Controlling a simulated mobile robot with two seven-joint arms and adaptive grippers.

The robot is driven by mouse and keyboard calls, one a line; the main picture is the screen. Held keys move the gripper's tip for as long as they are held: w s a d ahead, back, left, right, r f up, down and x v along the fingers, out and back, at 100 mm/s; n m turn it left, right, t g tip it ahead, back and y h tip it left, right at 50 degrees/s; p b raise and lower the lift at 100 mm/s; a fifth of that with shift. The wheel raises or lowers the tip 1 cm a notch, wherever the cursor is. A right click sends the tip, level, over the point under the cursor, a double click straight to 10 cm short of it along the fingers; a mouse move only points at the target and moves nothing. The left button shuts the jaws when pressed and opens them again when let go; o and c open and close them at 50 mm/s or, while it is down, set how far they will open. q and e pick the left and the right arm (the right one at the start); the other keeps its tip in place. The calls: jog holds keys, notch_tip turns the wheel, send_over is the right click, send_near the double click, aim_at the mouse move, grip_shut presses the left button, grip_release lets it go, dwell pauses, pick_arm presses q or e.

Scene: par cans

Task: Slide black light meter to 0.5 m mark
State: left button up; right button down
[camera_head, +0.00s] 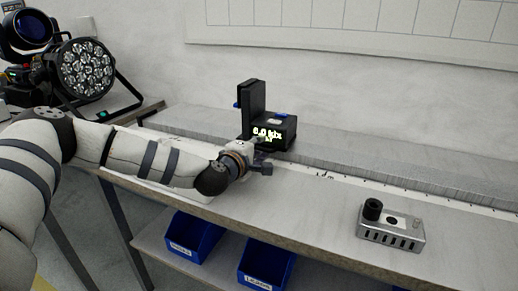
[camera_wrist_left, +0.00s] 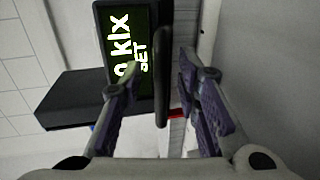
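The black light meter (camera_head: 278,132) stands upright on the bench rail at mid-bench, with a lit display reading in klx and a tall black block at its back. In the left wrist view the meter's display (camera_wrist_left: 124,48) shows sideways and close. My left gripper (camera_head: 260,163) is right at the meter's front side. In the wrist view its fingers (camera_wrist_left: 158,85) are apart, with a thin dark upright part of the meter between them; I cannot tell whether they touch it. A scale strip runs along the bench with a mark label (camera_head: 323,175) right of the meter. My right gripper is out of view.
A grey metal box with a black knob (camera_head: 391,230) sits at the bench's front right. Blue bins (camera_head: 266,266) are on the shelf below. A stage lamp (camera_head: 85,68) stands at the far left. The scale strip right of the meter is clear.

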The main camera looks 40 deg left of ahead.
pick_arm(q)
jog(key=v, duration=1.2)
jog(key=shift+r, duration=0.1)
